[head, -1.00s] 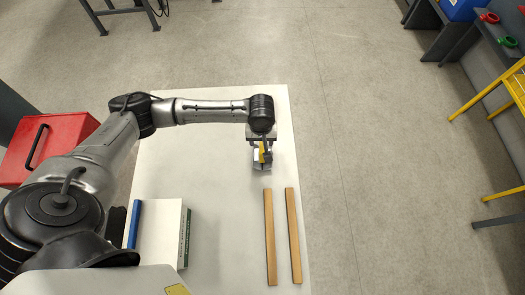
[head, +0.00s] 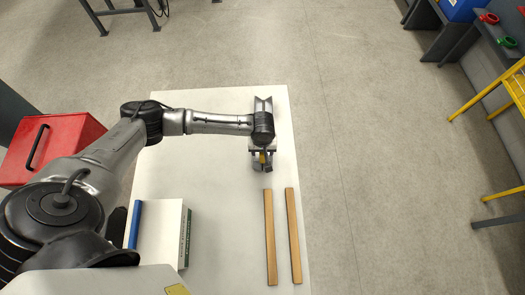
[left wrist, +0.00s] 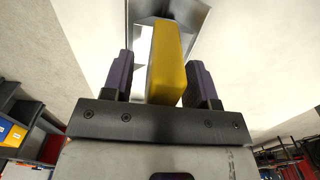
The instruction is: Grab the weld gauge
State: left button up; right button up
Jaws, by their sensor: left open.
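The weld gauge appears to be the yellow bar (left wrist: 166,60), seen large in the left wrist view; only a small yellow patch (head: 263,157) of it shows in the head view. A silver V-shaped metal holder (head: 263,104) sits on the white table, partly hidden by my wrist; its shiny metal also shows behind the bar in the left wrist view (left wrist: 198,22). My left gripper (head: 262,168) is open, with its two dark fingers (left wrist: 160,75) on either side of the yellow bar. The bar looks nearer the right-hand finger; contact cannot be told.
Two wooden strips (head: 270,238) (head: 293,236) lie on the white table (head: 220,215) in front of the gripper. A white binder or box (head: 160,232) with a blue edge lies front left. A red toolbox (head: 50,148) stands left of the table. A yellow stool (head: 485,95) stands right.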

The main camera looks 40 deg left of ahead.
pick_arm(q)
grip_shut()
dwell(0.3)
